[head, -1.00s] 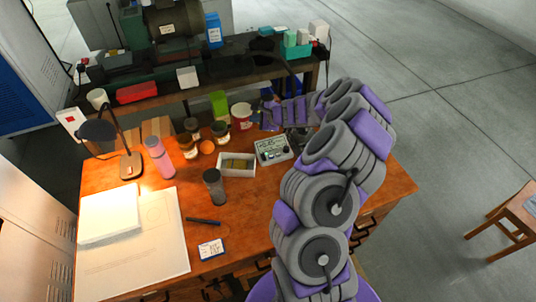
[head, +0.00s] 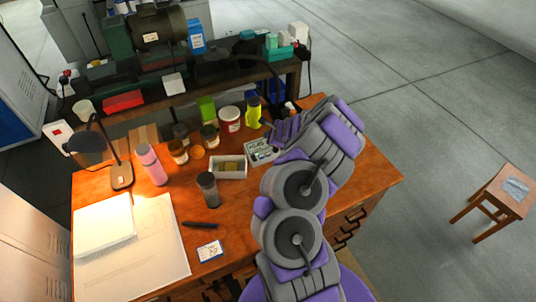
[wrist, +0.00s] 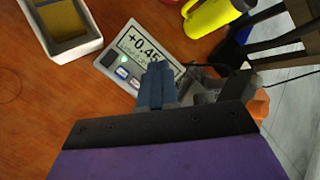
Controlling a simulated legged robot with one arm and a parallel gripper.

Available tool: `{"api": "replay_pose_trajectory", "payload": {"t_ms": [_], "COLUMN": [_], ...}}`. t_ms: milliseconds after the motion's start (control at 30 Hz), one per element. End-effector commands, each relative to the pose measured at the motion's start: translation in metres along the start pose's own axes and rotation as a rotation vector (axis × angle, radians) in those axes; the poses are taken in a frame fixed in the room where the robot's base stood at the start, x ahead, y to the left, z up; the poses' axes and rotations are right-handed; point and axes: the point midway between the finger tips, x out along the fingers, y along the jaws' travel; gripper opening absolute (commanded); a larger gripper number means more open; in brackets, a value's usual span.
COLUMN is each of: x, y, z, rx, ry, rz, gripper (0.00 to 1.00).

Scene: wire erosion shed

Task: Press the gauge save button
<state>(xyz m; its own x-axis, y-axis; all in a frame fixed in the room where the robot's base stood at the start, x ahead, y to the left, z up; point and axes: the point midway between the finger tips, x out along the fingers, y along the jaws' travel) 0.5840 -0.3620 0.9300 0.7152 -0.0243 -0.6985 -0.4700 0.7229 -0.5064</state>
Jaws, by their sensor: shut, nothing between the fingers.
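The gauge (head: 262,151) is a small pale box on the wooden desk, partly covered by my arm in the head view.
A white tray (head: 216,172) stands just left of the gauge. A yellow-green bottle (head: 253,114) and a red-and-white tub (head: 229,122) stand behind it. A dark cup (head: 208,189), pink bottle (head: 152,166) and lamp (head: 121,176) are farther left. The desk's right front (head: 365,178) is clear.

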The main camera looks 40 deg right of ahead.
Motion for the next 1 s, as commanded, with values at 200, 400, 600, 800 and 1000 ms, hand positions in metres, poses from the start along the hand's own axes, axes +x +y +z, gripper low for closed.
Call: {"api": "replay_pose_trajectory", "payload": {"t_ms": [200,400,600,800,1000], "x": [0.014,0.032,0.05,0.059,0.061], "y": [0.007,0.02,0.034,0.042,0.041], "z": [-0.013,-0.026,-0.039,-0.044,-0.047], "rx": [0.003,0.004,0.003,0.001,0.003], "ry": [-0.004,-0.004,-0.003,-0.003,-0.003], "rz": [0.002,0.002,0.001,-0.001,0.0], "gripper": [0.0,0.0,0.0,0.0,0.0]}}
